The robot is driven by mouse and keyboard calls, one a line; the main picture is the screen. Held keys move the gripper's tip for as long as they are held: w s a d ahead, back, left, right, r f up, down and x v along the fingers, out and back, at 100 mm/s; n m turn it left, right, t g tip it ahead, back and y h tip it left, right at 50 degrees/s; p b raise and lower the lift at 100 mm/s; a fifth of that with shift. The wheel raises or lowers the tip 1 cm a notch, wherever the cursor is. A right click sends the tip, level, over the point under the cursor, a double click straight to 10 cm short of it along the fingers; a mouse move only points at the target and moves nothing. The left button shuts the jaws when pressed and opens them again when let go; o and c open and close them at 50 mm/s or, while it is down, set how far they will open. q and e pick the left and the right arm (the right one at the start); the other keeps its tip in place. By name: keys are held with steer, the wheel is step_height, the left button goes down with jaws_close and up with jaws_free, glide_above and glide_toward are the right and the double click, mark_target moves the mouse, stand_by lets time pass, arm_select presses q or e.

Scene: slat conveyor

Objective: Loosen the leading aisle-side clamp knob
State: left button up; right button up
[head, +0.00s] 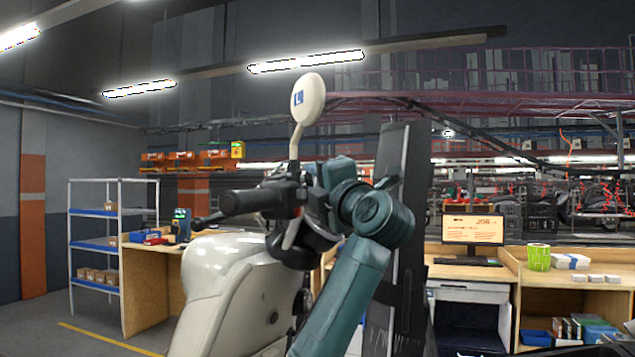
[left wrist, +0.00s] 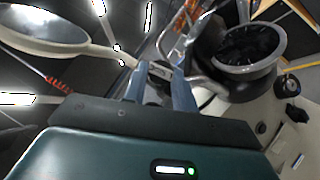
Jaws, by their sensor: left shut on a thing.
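A cream scooter (head: 225,285) stands in front of me, with a dark handlebar grip (head: 245,201) and a round mirror (head: 308,98) marked L. My left gripper (head: 312,178) is at the handlebar, close to the foot of the mirror stem. In the left wrist view, its two blue-grey fingers (left wrist: 160,88) are closed about a small grey piece (left wrist: 160,72), apparently the clamp knob. The fingers cover much of it, and its exact shape is hard to tell. The mirror also shows in the left wrist view (left wrist: 45,30). My right gripper is not in view.
A round dark housing (left wrist: 250,48) lies right of the fingers. A tall dark panel (head: 402,165) rises behind my left arm. A bench with a monitor (head: 472,229) is at right; a shelf rack (head: 98,245) and a wooden desk (head: 148,285) are at left.

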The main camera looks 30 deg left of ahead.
arm_select(q)
steer(key=shift+m+h, duration=0.4)
steer(key=m+g+h, duration=0.1)
steer(key=m, duration=0.1)
steer(key=r+m+g+h, duration=0.1)
steer(key=m+h, duration=0.1)
steer(key=shift+d+h, duration=0.1)
steer(key=shift+h, duration=0.2)
steer(key=shift+w+r+m+g+h, duration=0.1)
steer(key=shift+r+m+g+h, duration=0.1)
steer(key=shift+m+g+h, duration=0.6)
steer(key=shift+w+r+m+g+h, duration=0.15)
steer(key=shift+m+g+h, duration=0.35)
steer(key=shift+m+g, duration=0.6)
steer(key=shift+s, duration=0.1)
steer(key=o, duration=1)
steer(key=shift+c, duration=0.2)
